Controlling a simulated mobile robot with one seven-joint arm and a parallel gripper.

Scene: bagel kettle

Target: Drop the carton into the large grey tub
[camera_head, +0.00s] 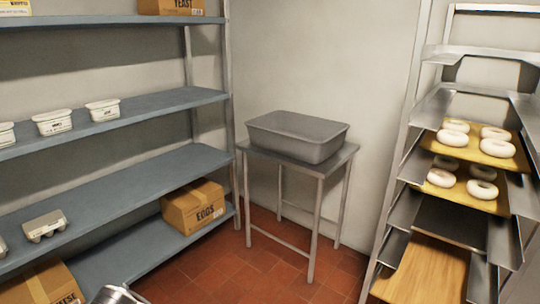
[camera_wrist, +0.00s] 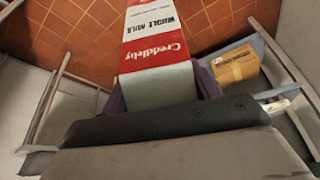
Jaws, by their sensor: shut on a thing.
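The carton (camera_wrist: 158,55) is a red, white and grey milk carton, seen close up in the wrist view. My gripper (camera_wrist: 162,92) is shut on it, with a dark finger on each side; the carton's far end points away over the red tile floor. The large grey tub (camera_head: 298,136) stands on a small metal table in the corner in the head view, and it looks empty from here. The carton and my gripper's fingers do not show in the head view. The tub cannot be made out in the wrist view.
The small metal table (camera_head: 343,157) carries the tub. Blue-grey shelves (camera_head: 130,185) on the left hold white tubs (camera_head: 52,121), an egg carton (camera_head: 45,226) and an eggs box (camera_head: 194,206). A rack with bagels (camera_head: 453,138) stands right. Tiled floor (camera_head: 262,280) between them is clear.

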